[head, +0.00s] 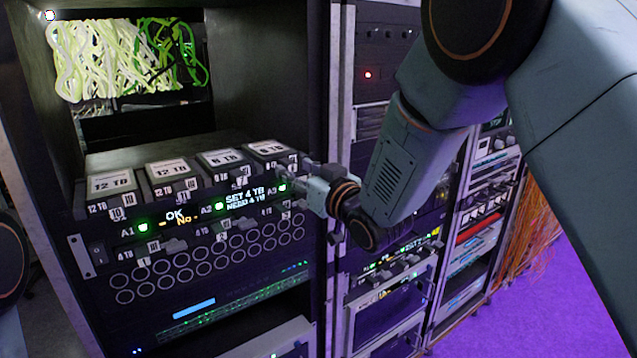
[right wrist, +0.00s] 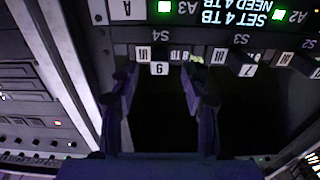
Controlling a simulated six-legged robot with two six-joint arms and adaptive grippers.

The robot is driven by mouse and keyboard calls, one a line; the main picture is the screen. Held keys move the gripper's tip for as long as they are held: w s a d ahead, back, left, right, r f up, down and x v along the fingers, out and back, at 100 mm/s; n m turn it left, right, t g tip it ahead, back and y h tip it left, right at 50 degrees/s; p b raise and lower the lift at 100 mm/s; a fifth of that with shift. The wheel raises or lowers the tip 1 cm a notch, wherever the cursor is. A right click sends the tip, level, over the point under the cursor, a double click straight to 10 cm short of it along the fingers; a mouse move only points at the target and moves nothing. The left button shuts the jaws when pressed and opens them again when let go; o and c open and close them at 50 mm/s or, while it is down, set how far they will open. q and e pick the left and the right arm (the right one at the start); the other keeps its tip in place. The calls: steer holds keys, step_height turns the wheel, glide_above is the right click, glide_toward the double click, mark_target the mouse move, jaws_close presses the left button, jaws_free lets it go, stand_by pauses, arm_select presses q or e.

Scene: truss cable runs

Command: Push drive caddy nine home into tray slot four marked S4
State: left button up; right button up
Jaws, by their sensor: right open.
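Drive caddy nine (right wrist: 159,69), a dark caddy with a white 9 label, sits at the slot marked S4 (right wrist: 169,35) in the right wrist view, which is turned upside down. My right gripper (right wrist: 161,78) is open, with one finger on each side of the caddy's label. I cannot tell whether the fingers touch it or how far the caddy stands out. In the head view, my right gripper (head: 303,186) is at the right end of the tray front (head: 190,225) and hides that corner. My left gripper is not in view.
Caddy seven (right wrist: 247,70) is beside it at S3 (right wrist: 241,39). A display (head: 243,199) reads SET 4 TB, NEED 4 TB, with green lamps around it. Several TB-labelled drives (head: 170,170) stand on top. The rack post (head: 340,120) is close to my right gripper.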

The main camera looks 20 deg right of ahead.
steer(key=v, duration=0.9)
steer(key=shift+r, duration=0.1)
steer(key=s+d+f+m+g+h+b, duration=0.1)
steer(key=s+d+f+g+h+b, duration=0.2)
steer(key=f, duration=0.7)
steer(key=s+f+m+g+b, duration=0.15)
steer(key=s+f, duration=0.35)
steer(key=f, duration=0.5)
steer(key=s+d+f+m+g+h+b, duration=0.15)
steer(key=s+f+g, duration=0.25)
steer(key=f, duration=0.6)
steer(key=s+d+f+g+h+b, duration=0.1)
steer(key=s+f+g+b, duration=0.7)
steer(key=s+f, duration=1.9)
steer(key=d+b, duration=0.1)
steer(key=b, duration=0.2)
steer(key=shift+s+d+h, duration=0.15)
steer(key=shift+s+h, duration=0.15)
steer(key=shift+h, duration=0.05)
steer(key=shift+g, duration=0.25)
